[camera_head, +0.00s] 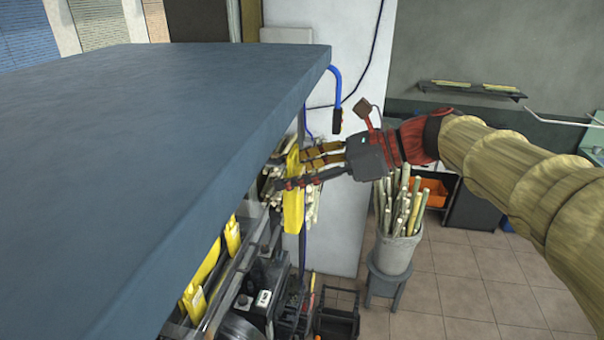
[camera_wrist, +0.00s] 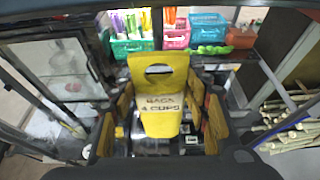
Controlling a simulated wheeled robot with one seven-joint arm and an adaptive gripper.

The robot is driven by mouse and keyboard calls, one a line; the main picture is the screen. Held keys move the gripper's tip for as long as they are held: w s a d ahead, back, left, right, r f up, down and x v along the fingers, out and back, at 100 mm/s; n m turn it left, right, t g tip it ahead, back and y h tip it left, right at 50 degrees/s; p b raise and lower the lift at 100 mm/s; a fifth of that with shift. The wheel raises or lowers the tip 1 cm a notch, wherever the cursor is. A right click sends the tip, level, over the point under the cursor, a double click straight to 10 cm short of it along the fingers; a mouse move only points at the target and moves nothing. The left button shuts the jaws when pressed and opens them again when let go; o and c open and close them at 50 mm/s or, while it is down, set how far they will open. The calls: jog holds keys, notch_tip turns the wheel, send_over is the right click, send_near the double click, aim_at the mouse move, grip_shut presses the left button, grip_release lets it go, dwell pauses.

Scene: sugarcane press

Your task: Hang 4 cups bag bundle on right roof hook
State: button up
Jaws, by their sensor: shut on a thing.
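The yellow bag bundle (camera_head: 293,205) hangs upright at my gripper's fingers, beside the edge of the blue-grey roof. In the wrist view the bag bundle (camera_wrist: 162,118) has an oval handle hole and dark lettering that ends in "4 CUPS". My gripper (camera_head: 292,172) is shut on it, and in the wrist view its fingers (camera_wrist: 163,108) flank the bag. A blue roof hook with a dark tip (camera_head: 336,95) hangs from the roof's far right corner, above and right of the bag. The hook does not show in the wrist view.
The roof (camera_head: 150,130) covers much of the left side. More yellow bags (camera_head: 194,300) hang below its edge. A bucket of cane (camera_head: 395,250) stands on a stool. The tiled floor at right is mostly clear. Coloured baskets (camera_wrist: 132,47) show at the back in the wrist view.

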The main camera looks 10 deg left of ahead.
jog(key=shift+w+a+f+b, duration=0.15)
jog(key=shift+a+b, duration=0.2)
jog(key=shift+a, duration=1.5)
jog(key=shift+a+f, duration=0.35)
jog(key=shift+a, duration=0.3)
jog(key=shift+f, duration=0.1)
jog(key=o, duration=1.1)
